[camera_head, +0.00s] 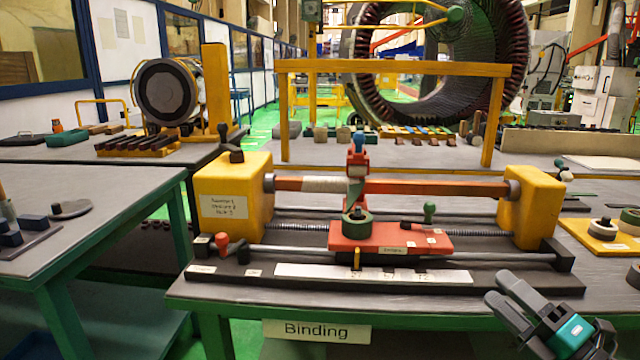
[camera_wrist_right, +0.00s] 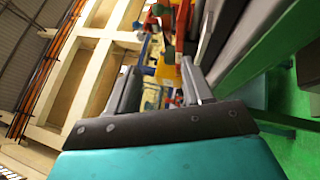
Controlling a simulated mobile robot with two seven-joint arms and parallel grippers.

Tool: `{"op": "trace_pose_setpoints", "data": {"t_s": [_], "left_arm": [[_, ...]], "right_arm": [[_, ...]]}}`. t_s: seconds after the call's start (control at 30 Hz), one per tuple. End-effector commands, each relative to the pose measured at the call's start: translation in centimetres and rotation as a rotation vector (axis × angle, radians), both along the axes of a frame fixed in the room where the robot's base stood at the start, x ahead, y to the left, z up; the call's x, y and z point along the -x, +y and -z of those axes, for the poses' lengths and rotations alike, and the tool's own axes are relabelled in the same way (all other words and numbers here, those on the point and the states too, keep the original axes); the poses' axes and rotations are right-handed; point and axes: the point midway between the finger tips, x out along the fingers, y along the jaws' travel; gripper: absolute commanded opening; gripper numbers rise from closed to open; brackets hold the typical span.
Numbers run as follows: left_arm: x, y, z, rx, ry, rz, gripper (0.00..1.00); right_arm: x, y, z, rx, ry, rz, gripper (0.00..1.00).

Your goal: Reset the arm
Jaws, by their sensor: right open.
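My right gripper (camera_head: 508,303) is at the lower right in the head view, in front of the right end of the binding machine (camera_head: 232,215). Its two dark fingers are apart and nothing is between them. In the right wrist view the fingers of the right gripper (camera_wrist_right: 158,85) also stand apart and empty. My left gripper is not in the head view. The machine has two yellow end blocks, a red-brown bar (camera_head: 430,188) between them and a red carriage (camera_head: 400,240) below the bar. A green tape roll (camera_head: 357,221) sits on the carriage.
The workbench (camera_head: 240,312) carries a "Binding" sign (camera_head: 317,331) on its front edge. A yellow board (camera_head: 600,235) with round parts lies at the right. Another table (camera_head: 90,225) stands at the left. The gripper is clear of the machine in the head view.

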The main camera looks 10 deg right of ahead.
Motion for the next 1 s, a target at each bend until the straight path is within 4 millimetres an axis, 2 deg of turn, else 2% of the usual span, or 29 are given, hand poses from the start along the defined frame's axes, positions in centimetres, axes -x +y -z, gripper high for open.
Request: {"op": "trace_pose_setpoints", "data": {"t_s": [0.03, 0.1, 0.17, 0.2, 0.27, 0.3, 0.4, 0.53, 0.57, 0.6, 0.73, 0.8, 1.0], "left_arm": [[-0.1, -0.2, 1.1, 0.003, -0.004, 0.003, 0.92], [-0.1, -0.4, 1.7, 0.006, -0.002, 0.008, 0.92], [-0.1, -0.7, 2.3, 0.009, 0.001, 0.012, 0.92], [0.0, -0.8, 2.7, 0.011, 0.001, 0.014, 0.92], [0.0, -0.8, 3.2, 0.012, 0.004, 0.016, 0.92], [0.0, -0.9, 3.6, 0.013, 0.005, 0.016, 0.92], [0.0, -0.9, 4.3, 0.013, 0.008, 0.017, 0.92], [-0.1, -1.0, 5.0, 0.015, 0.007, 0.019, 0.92], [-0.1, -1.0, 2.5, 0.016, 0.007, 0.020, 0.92], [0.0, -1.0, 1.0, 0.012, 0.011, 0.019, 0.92], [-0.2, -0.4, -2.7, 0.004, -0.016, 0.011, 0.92], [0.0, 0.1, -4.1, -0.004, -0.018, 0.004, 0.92], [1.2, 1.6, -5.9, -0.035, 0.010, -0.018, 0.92]], "right_arm": [[0.4, 1.2, 4.7, -0.204, 0.116, 0.031, 0.51], [1.0, 2.8, 9.7, -0.467, 0.275, 0.079, 0.51], [1.9, 4.6, 13.8, -0.672, 0.407, 0.120, 0.51], [2.6, 5.9, 16.4, -0.799, 0.493, 0.147, 0.51], [3.9, 8.2, 19.9, -0.975, 0.620, 0.187, 0.51], [4.9, 9.8, 22.1, -1.085, 0.704, 0.213, 0.51], [7.8, 14.3, 26.7, -1.333, 0.907, 0.282, 0.51], [11.9, 20.8, 30.9, -1.610, 1.169, 0.367, 0.51], [11.8, 20.3, 28.6, -1.605, 1.159, 0.372, 0.51], [11.7, 19.8, 27.1, -1.593, 1.147, 0.378, 0.51], [12.0, 19.0, 24.4, -1.584, 1.132, 0.393, 0.51], [12.2, 18.5, 23.0, -1.579, 1.125, 0.402, 0.51], [12.7, 17.6, 20.0, -1.568, 1.107, 0.419, 0.51]]}}
